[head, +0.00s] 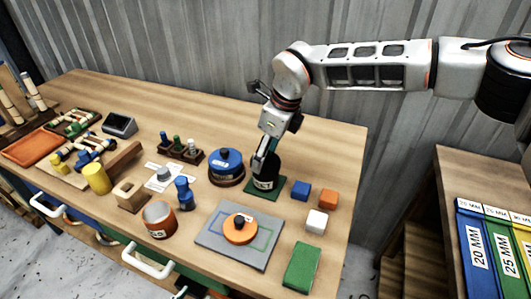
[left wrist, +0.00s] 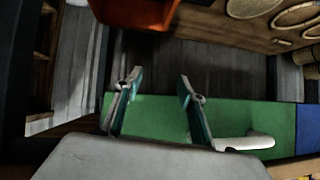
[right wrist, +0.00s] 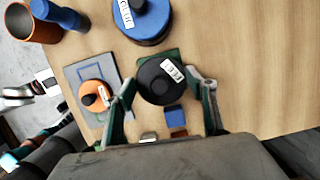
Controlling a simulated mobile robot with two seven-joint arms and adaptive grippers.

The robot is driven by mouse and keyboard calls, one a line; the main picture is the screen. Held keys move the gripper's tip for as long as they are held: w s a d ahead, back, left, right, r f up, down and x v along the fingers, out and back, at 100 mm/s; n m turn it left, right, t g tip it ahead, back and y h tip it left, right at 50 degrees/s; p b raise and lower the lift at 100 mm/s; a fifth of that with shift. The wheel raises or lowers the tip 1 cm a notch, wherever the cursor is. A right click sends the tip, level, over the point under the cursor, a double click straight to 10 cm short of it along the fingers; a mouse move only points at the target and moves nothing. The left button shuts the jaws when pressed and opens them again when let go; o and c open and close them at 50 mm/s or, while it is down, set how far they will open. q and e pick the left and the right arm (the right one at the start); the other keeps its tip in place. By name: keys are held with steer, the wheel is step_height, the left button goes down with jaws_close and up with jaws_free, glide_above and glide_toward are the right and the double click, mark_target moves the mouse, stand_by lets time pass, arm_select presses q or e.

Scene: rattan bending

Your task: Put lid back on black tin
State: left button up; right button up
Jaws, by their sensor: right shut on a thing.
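The black tin (head: 264,184) stands upright on a dark green mat, with a white label on its side. Its black lid (right wrist: 158,84) shows from above in the right wrist view, over the tin. My right gripper (head: 264,158) reaches down over the tin, its fingers on either side of the black top. It is shut on the lid; the arm and fingers partly hide the seam, so I cannot tell whether the lid sits fully down. My left gripper (left wrist: 157,88) is open and empty, with its fingers apart above a green surface, away from the tin.
A blue tin (head: 227,164) stands just left of the black tin. An orange lid (head: 240,230) lies on a grey mat (head: 214,247) in front. An open copper tin (head: 159,219) is at front left. Blue (head: 301,190), orange (head: 328,199) and white blocks (head: 316,221) lie to the right.

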steer(key=o, duration=1.5)
steer(key=shift+o, duration=0.2)
steer(key=shift+r+p, duration=1.95)
steer(key=shift+r, duration=1.6)
jaws_close()
